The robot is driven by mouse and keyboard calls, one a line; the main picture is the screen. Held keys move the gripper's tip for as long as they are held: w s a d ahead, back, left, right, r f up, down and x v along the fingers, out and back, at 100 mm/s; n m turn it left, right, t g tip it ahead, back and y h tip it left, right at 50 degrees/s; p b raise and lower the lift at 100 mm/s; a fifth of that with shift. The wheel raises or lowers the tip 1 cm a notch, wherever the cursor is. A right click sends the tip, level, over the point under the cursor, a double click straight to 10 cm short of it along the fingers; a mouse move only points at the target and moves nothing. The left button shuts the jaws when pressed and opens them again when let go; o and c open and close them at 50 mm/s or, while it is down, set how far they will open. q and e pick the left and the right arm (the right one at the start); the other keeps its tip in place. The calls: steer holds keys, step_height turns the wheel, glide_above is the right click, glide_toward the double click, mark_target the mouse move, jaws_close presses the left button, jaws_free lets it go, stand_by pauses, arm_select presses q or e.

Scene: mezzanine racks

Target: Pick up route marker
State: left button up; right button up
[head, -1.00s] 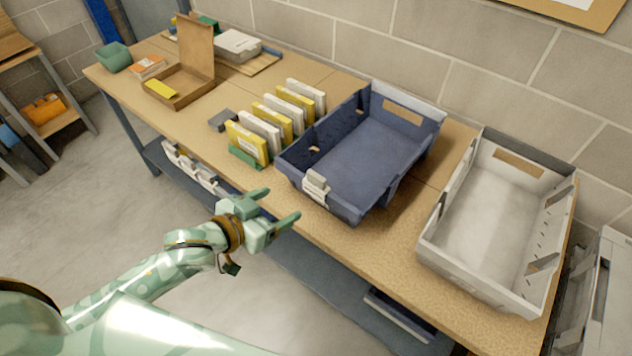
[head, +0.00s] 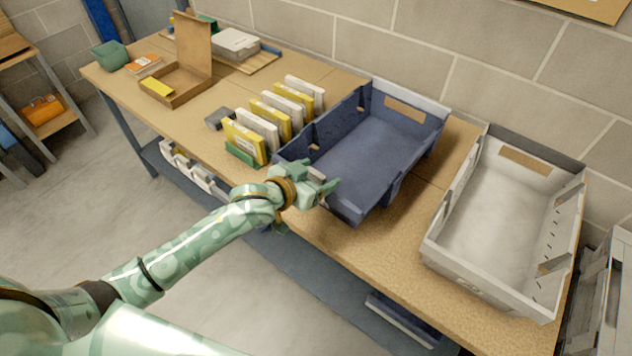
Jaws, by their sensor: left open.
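The blue tote (head: 375,150) stands on the workbench. In the earlier view a small pale clip-like piece, which looks like the route marker, sits on the tote's near rim. Now my left gripper (head: 318,178) is at that same rim and covers most or all of this piece. The gripper is open, with its fingers pointing at the rim. I cannot tell whether the piece is between the fingers or whether they touch it. My right gripper is not in view.
The workbench (head: 330,232) also carries a row of yellow and white packs (head: 262,127) left of the tote, an open cardboard box (head: 190,80) and a grey-white tote (head: 480,262) at right. A block wall runs behind. Bare bench lies between the totes.

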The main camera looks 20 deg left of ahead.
arm_select(q)
steer(key=shift+s, duration=0.1)
steer(key=c, duration=1)
steer(key=shift+r, duration=0.1)
steer(key=shift+c, duration=0.2)
